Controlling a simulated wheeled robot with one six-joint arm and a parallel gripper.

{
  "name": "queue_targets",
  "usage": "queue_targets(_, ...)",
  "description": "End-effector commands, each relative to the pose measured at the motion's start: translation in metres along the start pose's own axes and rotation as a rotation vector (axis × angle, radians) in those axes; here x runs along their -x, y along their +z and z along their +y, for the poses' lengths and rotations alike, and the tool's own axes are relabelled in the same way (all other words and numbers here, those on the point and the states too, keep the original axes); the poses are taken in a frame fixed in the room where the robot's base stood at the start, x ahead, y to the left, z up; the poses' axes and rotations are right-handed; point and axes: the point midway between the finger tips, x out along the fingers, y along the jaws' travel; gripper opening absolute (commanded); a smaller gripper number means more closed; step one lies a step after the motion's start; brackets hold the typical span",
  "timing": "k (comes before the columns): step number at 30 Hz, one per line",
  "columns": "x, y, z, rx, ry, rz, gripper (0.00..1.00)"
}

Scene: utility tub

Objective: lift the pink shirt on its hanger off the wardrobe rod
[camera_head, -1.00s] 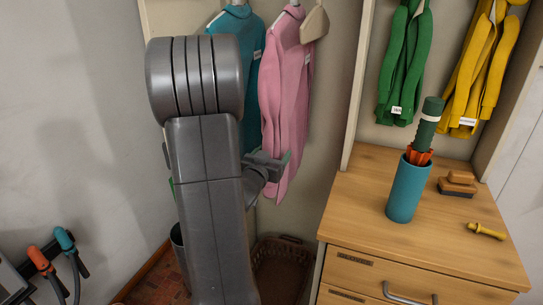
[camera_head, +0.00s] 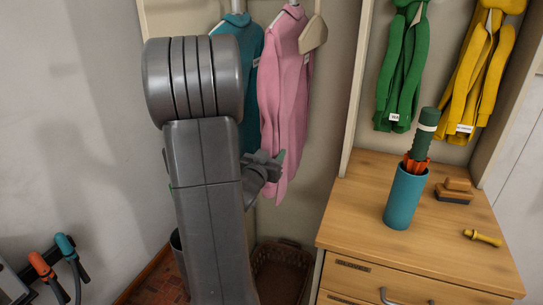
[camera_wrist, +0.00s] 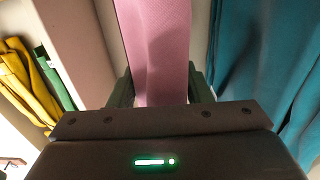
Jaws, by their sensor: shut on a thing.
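The pink shirt (camera_head: 286,100) hangs from its hanger (camera_head: 291,10) in the wardrobe; the rod is out of view above. My gripper (camera_head: 270,165) is at the shirt's lower left part in the head view, partly behind my arm. In the wrist view my gripper (camera_wrist: 160,92) is shut on the pink shirt (camera_wrist: 160,40), with cloth between its two dark fingers. I cannot see the top of the hanger or the hook.
A teal shirt (camera_head: 245,60) hangs close on the left. A beige empty hanger (camera_head: 313,35) hangs just right of the pink shirt. A basket (camera_head: 281,272) stands below. A wooden cabinet (camera_head: 425,245) with a blue holder (camera_head: 405,197) is at right.

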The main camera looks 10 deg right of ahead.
Motion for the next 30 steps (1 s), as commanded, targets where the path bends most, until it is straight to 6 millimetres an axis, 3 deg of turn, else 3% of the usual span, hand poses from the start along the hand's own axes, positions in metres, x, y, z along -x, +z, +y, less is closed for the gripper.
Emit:
queue_targets(8, 0.006, -0.005, -0.001, -0.001, -0.001, 0.003, 0.13)
queue_targets(30, 0.066, -0.005, -0.001, -0.001, -0.002, 0.002, 0.13)
